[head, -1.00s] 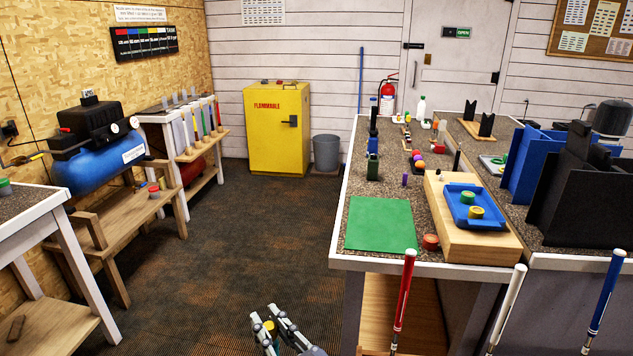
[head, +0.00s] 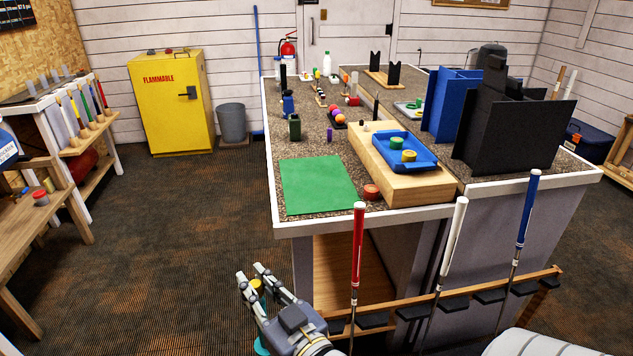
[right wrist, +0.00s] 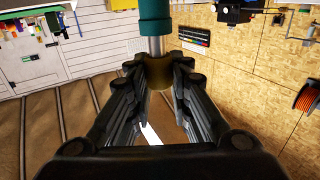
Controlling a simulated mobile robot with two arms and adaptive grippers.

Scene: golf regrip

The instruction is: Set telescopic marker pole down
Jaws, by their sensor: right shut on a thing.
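My right gripper (head: 252,272) is low in the head view, left of the bench's front corner. It is shut on the telescopic marker pole. Between the fingers I see the pole's brass-coloured part (head: 256,286), and below the gripper its teal part (head: 262,347). In the right wrist view the pole's brass collar (right wrist: 160,75) sits between the fingers (right wrist: 158,68), with a bare metal shaft and a teal section (right wrist: 155,20) beside it. The pole's lower end is out of view. My left gripper is not in view.
A bench (head: 262,215) with a green mat (head: 318,185) stands right of my gripper. Red (head: 358,245), white (head: 452,240) and blue (head: 527,210) grips stand in a wooden rack along its front. A yellow cabinet (head: 172,110) and grey bin (head: 231,122) are farther back. The carpet (head: 165,245) left is open.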

